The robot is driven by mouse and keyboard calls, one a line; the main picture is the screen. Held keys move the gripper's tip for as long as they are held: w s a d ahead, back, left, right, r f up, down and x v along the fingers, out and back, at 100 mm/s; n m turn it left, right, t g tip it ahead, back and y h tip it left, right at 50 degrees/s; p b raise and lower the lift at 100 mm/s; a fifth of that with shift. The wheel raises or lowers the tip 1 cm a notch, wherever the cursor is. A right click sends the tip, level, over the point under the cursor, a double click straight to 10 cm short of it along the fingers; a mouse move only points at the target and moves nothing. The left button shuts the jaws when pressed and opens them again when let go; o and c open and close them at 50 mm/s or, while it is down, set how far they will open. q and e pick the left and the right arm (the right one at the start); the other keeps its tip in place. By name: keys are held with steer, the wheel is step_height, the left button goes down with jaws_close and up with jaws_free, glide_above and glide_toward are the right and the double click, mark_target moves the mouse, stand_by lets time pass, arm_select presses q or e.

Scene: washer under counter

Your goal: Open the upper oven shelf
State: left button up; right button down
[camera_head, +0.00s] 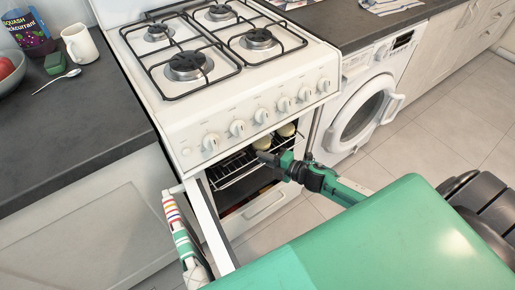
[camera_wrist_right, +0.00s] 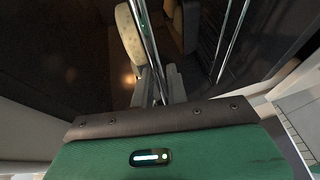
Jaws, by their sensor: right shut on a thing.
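The white oven stands below the gas hob, with its door (camera_head: 210,225) swung open to the left. The upper oven shelf (camera_head: 232,168), a dark wire rack, shows inside the opening. My right gripper (camera_head: 267,158) is at the front of the opening, shut on the front of this shelf. In the right wrist view, shiny metal rods (camera_wrist_right: 234,35) run close to the gripper's fingers (camera_wrist_right: 153,82); the exact contact is hard to see. My left gripper is not in view.
Pale round items (camera_head: 286,130) sit inside the oven at the back right. A striped towel (camera_head: 180,235) hangs on the door's outer side. A washing machine (camera_head: 365,105) stands to the right. Tiled floor (camera_head: 445,140) is clear there. A mug (camera_head: 79,43) stands on the left counter.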

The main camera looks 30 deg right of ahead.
arm_select(q)
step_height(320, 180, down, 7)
steer(key=p, duration=0.2)
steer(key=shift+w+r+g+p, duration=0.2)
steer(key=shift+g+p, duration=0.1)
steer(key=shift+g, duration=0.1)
arm_select(e)
steer(key=s+d+f, duration=0.1)
steer(key=s+d, duration=0.1)
steer(key=s, duration=1.4)
steer(key=c, duration=1.6)
jaws_free()
steer(key=shift+f, duration=0.1)
steer(key=shift+o, duration=0.2)
steer(key=shift+w, duration=0.15)
steer(key=shift+w+d+r, duration=0.1)
steer(key=shift+w+r, duration=0.05)
steer(key=shift+r, duration=0.2)
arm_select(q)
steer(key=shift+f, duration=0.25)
arm_select(e)
steer(key=v, duration=1.3)
steer(key=shift+s+d, duration=0.2)
steer(key=shift+s, duration=0.15)
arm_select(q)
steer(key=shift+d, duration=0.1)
arm_select(e)
steer(key=shift+r, duration=0.1)
